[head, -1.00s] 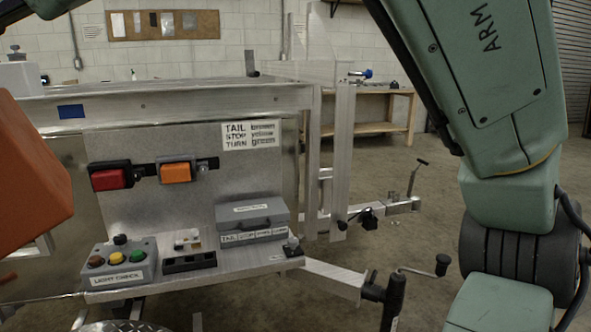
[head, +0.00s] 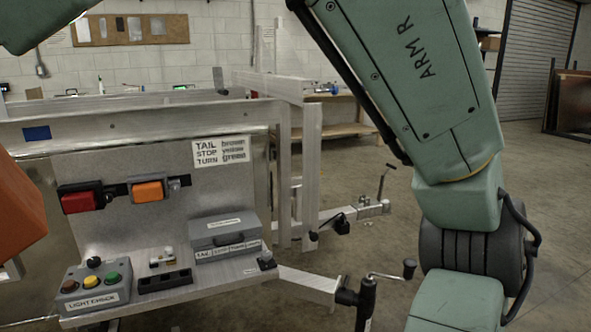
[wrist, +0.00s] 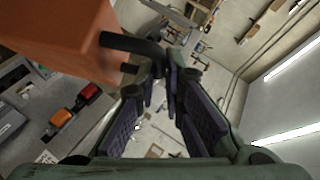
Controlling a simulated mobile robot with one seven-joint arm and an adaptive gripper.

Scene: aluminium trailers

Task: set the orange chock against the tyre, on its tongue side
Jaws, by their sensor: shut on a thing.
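The orange chock (head: 18,212) shows only in part at the left edge of the head view, held up in the air. In the wrist view the chock (wrist: 60,35) fills the upper left, with a black bent handle (wrist: 128,43) standing out from it. My gripper (wrist: 168,75) is shut on this handle; its fingertips meet at the handle's end. The gripper itself is outside the head view. I cannot make out the trailer's tyre in either view. The trailer's tongue (head: 308,283) reaches out to the right, low in the head view.
A shelf on the trailer (head: 200,292) holds a light-check box (head: 92,290) and a grey case (head: 225,236). Red (head: 80,198) and orange lamps (head: 148,190) are above it. A crank jack (head: 366,300) stands at the tongue. Open floor (head: 345,185) lies behind and right.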

